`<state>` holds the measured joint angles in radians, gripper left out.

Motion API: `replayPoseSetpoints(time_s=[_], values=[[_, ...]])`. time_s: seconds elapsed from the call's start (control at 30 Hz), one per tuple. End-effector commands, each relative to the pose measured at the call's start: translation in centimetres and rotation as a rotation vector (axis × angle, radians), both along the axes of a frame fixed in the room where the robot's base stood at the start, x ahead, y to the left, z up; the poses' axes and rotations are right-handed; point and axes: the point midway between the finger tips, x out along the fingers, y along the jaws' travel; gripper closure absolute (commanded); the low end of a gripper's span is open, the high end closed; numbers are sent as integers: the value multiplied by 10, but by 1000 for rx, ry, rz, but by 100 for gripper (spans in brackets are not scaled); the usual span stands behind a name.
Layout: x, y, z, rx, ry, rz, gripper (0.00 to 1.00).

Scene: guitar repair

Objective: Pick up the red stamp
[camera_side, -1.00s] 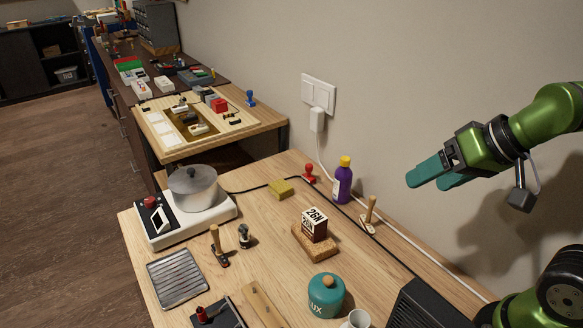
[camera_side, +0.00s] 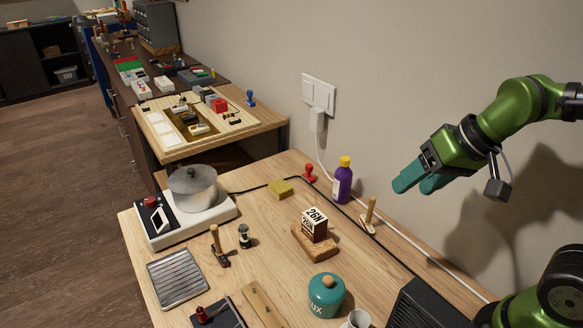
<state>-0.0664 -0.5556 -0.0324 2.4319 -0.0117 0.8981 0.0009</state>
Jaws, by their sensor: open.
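The red stamp (camera_side: 309,173) stands upright near the back edge of the wooden table, by the wall. It is between the yellow sponge and the purple bottle. My gripper (camera_side: 414,184) is in the air to the right of the stamp and higher than the tabletop, past the purple bottle. Its teal fingers are open and appear empty. The gripper is well apart from the stamp.
The purple bottle (camera_side: 342,181) with a yellow cap stands between my gripper and the stamp. A yellow sponge (camera_side: 281,188) lies left of the stamp. A wooden-handled stamp (camera_side: 369,214), a box on a wooden block (camera_side: 316,243) and a hot plate with a pot (camera_side: 193,187) are nearby.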

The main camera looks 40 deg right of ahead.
Motion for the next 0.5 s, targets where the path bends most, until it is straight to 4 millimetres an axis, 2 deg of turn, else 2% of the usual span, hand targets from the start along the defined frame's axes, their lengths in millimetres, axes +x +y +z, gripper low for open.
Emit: replayPoseSetpoints(time_s=[0.27,0.5], values=[[88,-2,-21,-63,121,-1,39],[175,-8,-57,-176,160,-37,39]])
